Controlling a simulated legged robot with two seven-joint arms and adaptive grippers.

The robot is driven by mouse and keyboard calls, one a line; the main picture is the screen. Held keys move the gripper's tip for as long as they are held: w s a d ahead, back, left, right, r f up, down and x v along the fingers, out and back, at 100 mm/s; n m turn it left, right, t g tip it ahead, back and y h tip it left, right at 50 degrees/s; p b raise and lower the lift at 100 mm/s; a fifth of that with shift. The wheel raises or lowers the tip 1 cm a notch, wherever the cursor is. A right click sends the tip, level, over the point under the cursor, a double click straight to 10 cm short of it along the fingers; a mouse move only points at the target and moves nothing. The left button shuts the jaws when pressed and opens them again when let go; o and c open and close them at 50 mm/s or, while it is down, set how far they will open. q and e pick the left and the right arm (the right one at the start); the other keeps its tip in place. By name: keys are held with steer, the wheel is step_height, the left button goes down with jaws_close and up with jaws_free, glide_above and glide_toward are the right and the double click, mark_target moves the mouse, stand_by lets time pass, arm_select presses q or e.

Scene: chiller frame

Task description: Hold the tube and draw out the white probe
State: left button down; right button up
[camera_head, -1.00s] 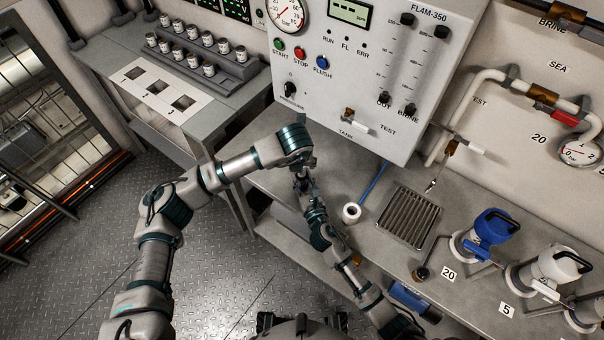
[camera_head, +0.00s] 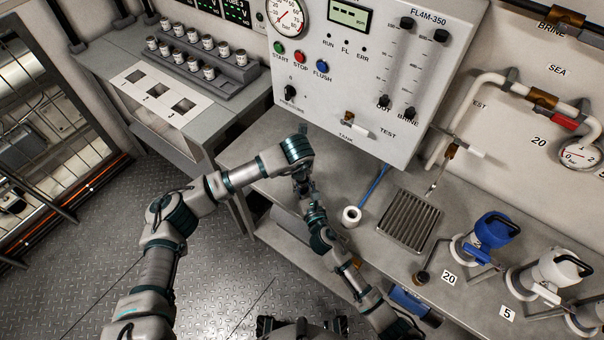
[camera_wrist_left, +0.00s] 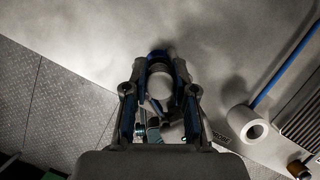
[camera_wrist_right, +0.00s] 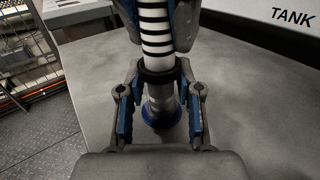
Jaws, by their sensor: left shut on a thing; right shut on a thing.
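The white probe (camera_wrist_right: 155,22), banded with black rings, stands upright in the right wrist view. Its lower end runs into a black collar (camera_wrist_right: 158,72) on top of the clear tube (camera_wrist_right: 160,98), which has a blue foot (camera_wrist_right: 161,114). My right gripper (camera_wrist_right: 157,88) is shut around the tube below the collar. My left gripper (camera_wrist_left: 160,80) is shut on the probe higher up, and its blue pads show at the top of the right wrist view. The left wrist view looks down on a round end between the fingers. In the head view the arms mostly hide tube and probe.
Beyond are a slatted drain tray (camera_head: 410,221) and blue and white canisters (camera_head: 492,230). The control panel (camera_head: 370,70) rises behind.

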arm_select(q)
step_height(320, 180, up, 16)
stand_by(0.7)
arm_select(e)
steer(key=o, duration=1.2)
